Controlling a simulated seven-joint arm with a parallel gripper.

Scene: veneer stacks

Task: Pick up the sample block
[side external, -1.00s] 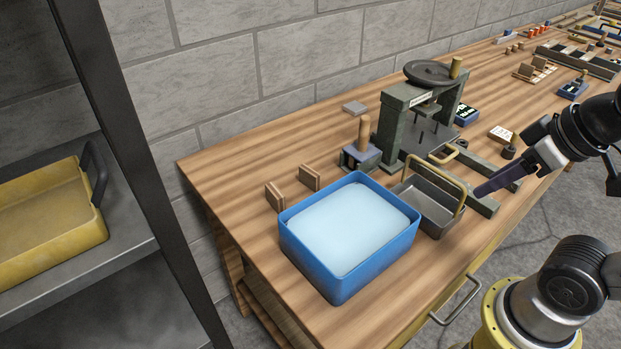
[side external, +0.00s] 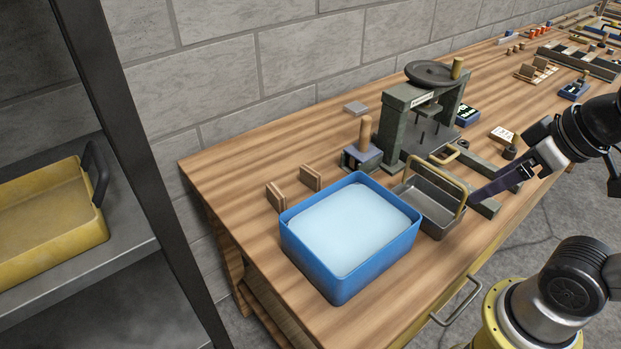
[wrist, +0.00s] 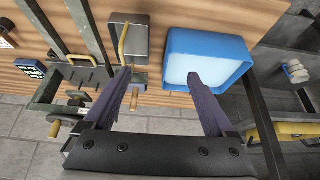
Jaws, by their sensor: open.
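My gripper (side external: 474,198) is near the front right edge of the bench, beside a grey metal tray with a yellow handle (side external: 431,212). In the wrist view my gripper (wrist: 158,76) has its two dark fingers wide apart with nothing between them. I cannot tell which thing is the sample block. A small flat grey piece (side external: 355,108) lies near the wall. A pale marked block (side external: 503,134) lies right of the press.
A blue tub (side external: 345,285) with pale, smooth contents stands at the front. A dark green press with a handwheel (side external: 397,125) stands behind the tray. The bench's left end is mostly clear.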

